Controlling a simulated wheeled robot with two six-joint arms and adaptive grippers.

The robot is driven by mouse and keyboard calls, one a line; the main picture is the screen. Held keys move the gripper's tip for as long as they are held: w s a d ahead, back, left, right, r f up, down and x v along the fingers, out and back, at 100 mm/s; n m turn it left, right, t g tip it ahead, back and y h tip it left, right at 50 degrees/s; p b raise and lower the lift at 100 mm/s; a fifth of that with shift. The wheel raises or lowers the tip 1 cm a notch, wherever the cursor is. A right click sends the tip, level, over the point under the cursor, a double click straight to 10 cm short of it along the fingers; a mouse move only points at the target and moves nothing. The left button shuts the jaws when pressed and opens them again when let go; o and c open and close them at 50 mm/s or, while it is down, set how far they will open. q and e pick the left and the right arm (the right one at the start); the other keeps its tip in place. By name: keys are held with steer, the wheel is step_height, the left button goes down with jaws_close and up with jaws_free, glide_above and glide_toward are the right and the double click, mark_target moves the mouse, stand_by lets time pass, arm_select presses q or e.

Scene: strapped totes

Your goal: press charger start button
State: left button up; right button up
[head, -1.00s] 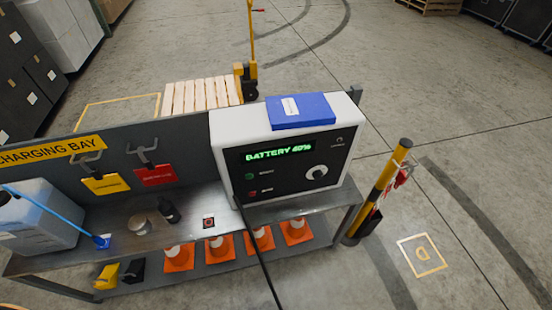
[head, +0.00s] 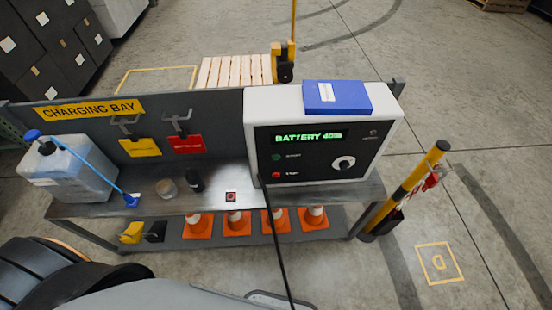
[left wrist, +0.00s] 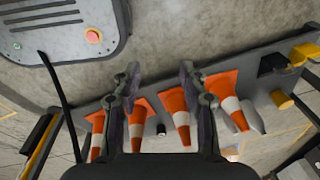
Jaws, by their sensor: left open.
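The charger (head: 385,118) is a white box with a dark front panel, standing on the right part of a metal bench. Its green display reads a battery level of about 40%. The green start button (head: 276,157) is on the panel's left side, above a red button (head: 276,174). My left gripper (left wrist: 158,78) is open and empty in the left wrist view, over the bench's lower shelf with orange cones. The charger's panel is not seen there. Neither gripper shows in the head view.
A blue binder (head: 338,98) lies on the charger. The bench top (head: 215,178) holds a jug (head: 70,170), small containers and a small red-button box (head: 231,196). A black cable (head: 275,235) hangs in front. A yellow-black post (head: 405,190) stands at right.

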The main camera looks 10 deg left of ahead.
arm_select(q)
jaws_close()
stand_by(1.2)
